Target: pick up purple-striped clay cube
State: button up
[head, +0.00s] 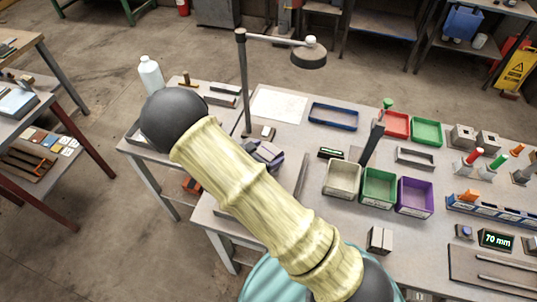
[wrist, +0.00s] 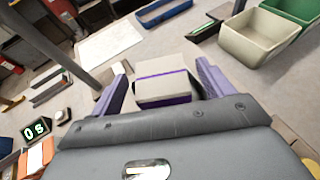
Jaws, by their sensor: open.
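The purple-striped clay cube (wrist: 165,92) shows in the wrist view as a grey-beige block with a thin purple band along its upper front edge. It lies between the two purple fingers of my gripper (wrist: 160,70), which are open, one on each side. In the head view my gripper (head: 268,153) is low over the table, partly behind my arm, and I cannot make out the cube there.
The lamp post (head: 245,85) rises behind my gripper. A beige bin (head: 342,178), green bin (head: 378,187) and purple bin (head: 415,197) stand to the right. A white sheet (head: 278,105) and blue tray (head: 333,116) lie farther back.

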aim_at(265, 154)
dwell(0.4)
jog(key=c, duration=1.3)
jog(key=shift+r, duration=0.1)
notch_tip(265, 154, up, 10)
jog(key=b, duration=0.1)
jog(key=shift+b, duration=0.3)
